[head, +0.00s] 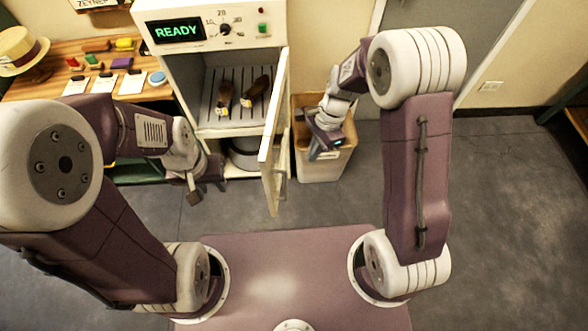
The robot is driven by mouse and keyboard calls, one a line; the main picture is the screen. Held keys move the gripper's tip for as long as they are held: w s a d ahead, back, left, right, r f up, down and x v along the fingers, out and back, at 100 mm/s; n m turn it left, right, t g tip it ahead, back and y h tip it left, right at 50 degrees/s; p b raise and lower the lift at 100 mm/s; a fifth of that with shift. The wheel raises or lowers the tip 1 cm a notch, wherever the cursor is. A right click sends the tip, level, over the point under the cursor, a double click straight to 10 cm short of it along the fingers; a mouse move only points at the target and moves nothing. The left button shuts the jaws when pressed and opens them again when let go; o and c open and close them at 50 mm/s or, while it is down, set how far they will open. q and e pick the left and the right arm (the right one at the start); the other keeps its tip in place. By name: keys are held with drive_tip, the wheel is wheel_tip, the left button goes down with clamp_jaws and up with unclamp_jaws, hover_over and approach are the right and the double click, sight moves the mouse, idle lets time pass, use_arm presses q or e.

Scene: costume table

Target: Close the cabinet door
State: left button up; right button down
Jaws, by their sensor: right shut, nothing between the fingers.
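The white cabinet (187,60) stands at the back centre, with a READY display and a knob on its top panel. Its door (270,150) is open, hinged on the cabinet's right side and swung out toward me. Inside, two brown items (240,92) lie on a slatted shelf, and a dark round pot (244,153) sits below. My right gripper (324,150) is shut and empty, to the right of the door on its outer side, apart from it. My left gripper (207,192) is open and empty in front of the cabinet's lower left, left of the door.
A tan bin (322,170) stands on the floor right of the cabinet, under my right gripper. A wooden table (60,88) at left holds a straw hat (20,50), cards and small coloured items. The grey floor is clear at right.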

sight(272, 184)
drive_tip(key=s+a+f, duration=0.2)
drive_tip(key=a+f, duration=0.4)
drive_tip(key=f, duration=0.4)
drive_tip(key=shift+s, duration=0.2)
